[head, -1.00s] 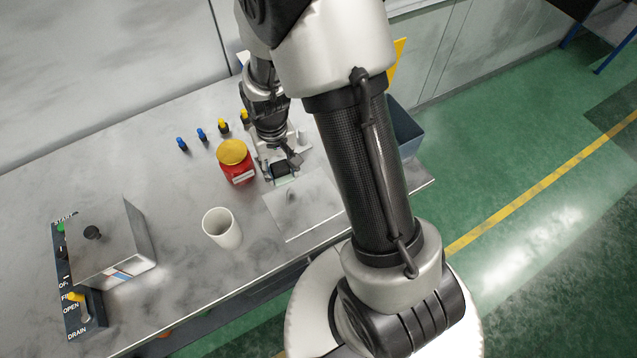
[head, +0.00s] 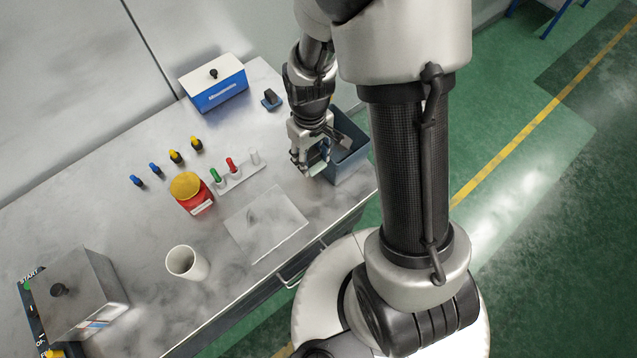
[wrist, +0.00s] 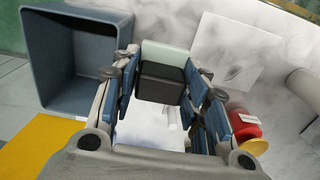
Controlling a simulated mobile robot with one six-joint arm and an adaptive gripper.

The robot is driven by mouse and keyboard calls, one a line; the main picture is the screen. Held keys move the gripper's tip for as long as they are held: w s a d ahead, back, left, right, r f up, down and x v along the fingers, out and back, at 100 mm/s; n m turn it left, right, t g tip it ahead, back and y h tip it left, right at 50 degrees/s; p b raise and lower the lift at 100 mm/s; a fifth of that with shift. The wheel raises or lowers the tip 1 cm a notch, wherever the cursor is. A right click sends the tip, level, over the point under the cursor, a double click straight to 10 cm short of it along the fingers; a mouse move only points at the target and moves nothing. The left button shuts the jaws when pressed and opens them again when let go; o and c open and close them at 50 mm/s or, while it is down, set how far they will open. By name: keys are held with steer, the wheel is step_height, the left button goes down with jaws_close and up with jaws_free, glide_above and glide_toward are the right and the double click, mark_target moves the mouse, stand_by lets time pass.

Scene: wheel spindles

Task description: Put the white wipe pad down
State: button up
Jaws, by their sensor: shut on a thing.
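My gripper (head: 312,165) is shut on the white wipe pad, a black block with a pale, slightly greenish pad face. The wipe pad (wrist: 163,75) sits between the two fingers in the wrist view. In the head view only a pale edge of the pad (head: 318,168) shows below the fingers. The gripper is just left of the blue-grey bin (head: 352,172), above the right end of the table; its exact height is hard to tell. The bin (wrist: 72,55) is open and looks empty in the wrist view.
A white rack (head: 240,178) with coloured pegs, a red jar (head: 197,203), a flat grey-white sheet (head: 265,225) and a white cup (head: 186,263) stand left of the gripper. A blue box (head: 214,88) and a small dark-and-blue block (head: 271,100) are behind. Bare table lies between.

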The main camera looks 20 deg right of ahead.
mark_target(312, 191)
step_height(312, 191, down, 16)
steer(key=b, duration=0.3)
steer(key=shift+r, duration=0.15)
steer(key=shift+f, duration=0.2)
steer(key=o, duration=0.7)
steer(key=shift+o, duration=0.6)
steer(key=shift+r, duration=0.1)
